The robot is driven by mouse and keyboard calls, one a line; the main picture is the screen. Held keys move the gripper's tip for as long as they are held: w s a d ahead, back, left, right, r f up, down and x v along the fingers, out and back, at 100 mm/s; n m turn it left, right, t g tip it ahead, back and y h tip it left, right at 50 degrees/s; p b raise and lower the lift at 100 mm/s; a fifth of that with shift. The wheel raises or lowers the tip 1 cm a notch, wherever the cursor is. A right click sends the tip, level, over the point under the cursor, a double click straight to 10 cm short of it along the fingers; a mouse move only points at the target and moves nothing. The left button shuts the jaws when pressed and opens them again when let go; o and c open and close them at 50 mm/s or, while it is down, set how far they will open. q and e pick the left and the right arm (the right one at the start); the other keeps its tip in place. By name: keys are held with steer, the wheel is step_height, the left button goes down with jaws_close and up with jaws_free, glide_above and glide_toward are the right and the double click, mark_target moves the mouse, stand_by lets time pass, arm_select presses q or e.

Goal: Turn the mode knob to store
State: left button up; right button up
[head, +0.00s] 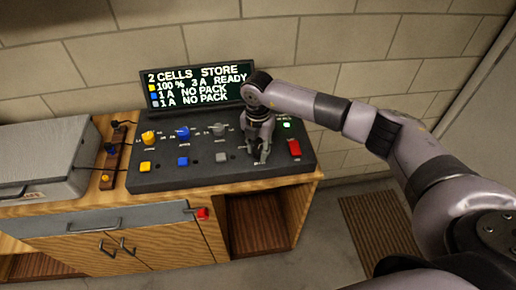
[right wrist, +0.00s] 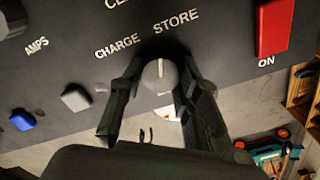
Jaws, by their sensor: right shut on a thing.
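The mode knob (right wrist: 160,76) is grey with a white pointer line. In the right wrist view it sits between the two fingers of my right gripper (right wrist: 159,70), which is shut on it. The pointer line stands near upright in that view, between the printed words CHARGE and STORE. In the head view my right gripper (head: 258,152) reaches down onto the right part of the dark control panel (head: 215,178) and hides the knob. The display (head: 200,85) behind the panel reads "2 CELLS STORE" on its top line. My left gripper is not in view.
A red ON switch (head: 294,148) is just right of my gripper. Yellow (head: 145,167), blue (head: 183,161) and grey (head: 221,157) buttons lie to its left, with knobs behind them. A grey case (head: 40,150) stands at the left of the wooden bench.

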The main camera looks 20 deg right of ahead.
mark_target(258, 150)
stand_by(0.3)
steer(key=o, duration=1.1)
steer(key=shift+o, duration=0.2)
steer(key=shift+r, duration=0.1)
step_height(258, 150, up, 12)
